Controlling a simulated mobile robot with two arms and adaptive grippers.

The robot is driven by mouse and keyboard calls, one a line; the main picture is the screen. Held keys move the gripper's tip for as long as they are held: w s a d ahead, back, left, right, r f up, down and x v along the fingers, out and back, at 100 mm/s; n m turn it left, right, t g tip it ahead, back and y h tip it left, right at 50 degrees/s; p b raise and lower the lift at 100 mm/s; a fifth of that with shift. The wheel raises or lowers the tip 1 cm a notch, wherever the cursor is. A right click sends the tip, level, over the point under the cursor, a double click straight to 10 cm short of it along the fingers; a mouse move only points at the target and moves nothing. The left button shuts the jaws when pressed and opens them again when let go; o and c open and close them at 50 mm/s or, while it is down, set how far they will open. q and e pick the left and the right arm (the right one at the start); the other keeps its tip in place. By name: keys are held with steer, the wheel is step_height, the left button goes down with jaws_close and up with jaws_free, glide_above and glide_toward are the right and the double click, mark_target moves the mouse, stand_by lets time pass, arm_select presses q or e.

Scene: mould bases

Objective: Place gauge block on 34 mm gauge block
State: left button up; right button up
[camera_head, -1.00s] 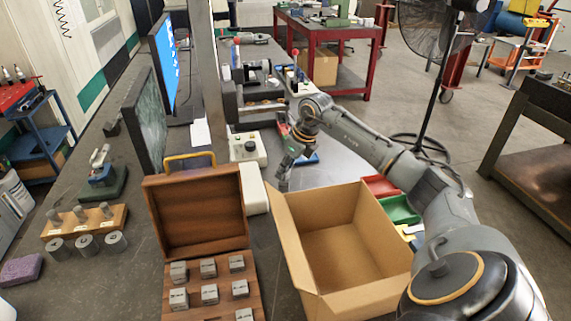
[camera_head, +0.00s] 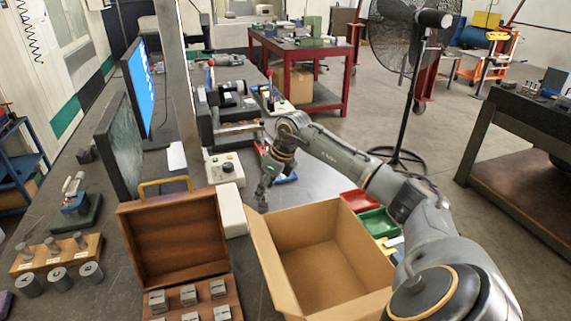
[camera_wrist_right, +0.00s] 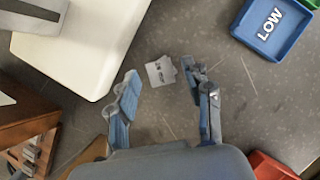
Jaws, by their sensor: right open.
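A small grey gauge block (camera_wrist_right: 160,71) with dark marking lies beyond and between the fingertips, apparently untouched. Whether it is one block or two together I cannot tell. Several more gauge blocks (camera_head: 189,295) sit in the open wooden case (camera_head: 175,240) at the lower left. Which one is 34 mm is not readable. My left gripper is not in view.
The open cardboard box (camera_head: 320,250) stands right of the case. A blue tray (camera_wrist_right: 270,27) marked LOW and a white slab (camera_wrist_right: 75,45) flank the block. A control box (camera_head: 224,168) stands behind.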

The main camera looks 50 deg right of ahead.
steer(key=s+b, duration=0.1)
steer(key=s, duration=0.1)
steer(key=s+d+b, duration=0.1)
steer(key=s, duration=0.2)
steer(key=s+d+b, duration=0.1)
steer(key=s+b, duration=0.1)
steer(key=shift+s+d, duration=0.15)
steer(key=shift+s+d+b, duration=0.3)
steer(key=shift+s+b, duration=0.5)
steer(key=shift+b, duration=0.15)
steer(key=shift+s+r+b, duration=0.1)
steer(key=shift+s+b, duration=0.45)
steer(key=shift+b, duration=0.3)
steer(key=shift+s+d+r+b, duration=0.1)
steer(key=shift+s+d+b, duration=0.1)
steer(key=shift+s+b, duration=0.55)
steer(key=shift+s, duration=0.15)
